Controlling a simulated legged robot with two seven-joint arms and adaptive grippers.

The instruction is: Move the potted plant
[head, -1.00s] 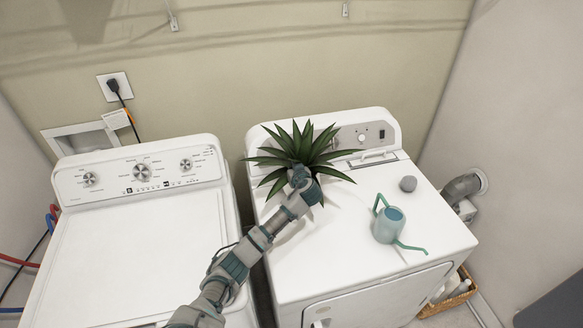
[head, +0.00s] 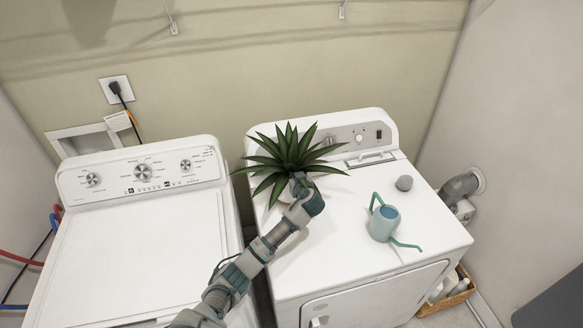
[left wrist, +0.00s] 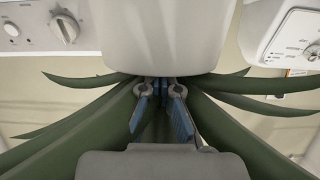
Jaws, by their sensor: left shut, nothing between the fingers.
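The potted plant (head: 288,150) has long dark green spiky leaves and sits on the back left part of the right-hand machine's top. Its pot is mostly hidden by the leaves and my left arm in the head view. In the left wrist view, a pale rounded pot (left wrist: 165,35) fills the top middle, with leaves around it. My left gripper (head: 298,184) is at the plant's near side, among the lower leaves. Its blue fingers (left wrist: 160,110) point at the pot and are shut with nothing between them. My right gripper is out of view.
The plant's machine (head: 340,245) also holds a teal watering can (head: 383,223) and a small grey ball (head: 404,183). Another white machine (head: 130,245) stands left across a narrow gap. A wicker basket (head: 448,298) is on the floor at right.

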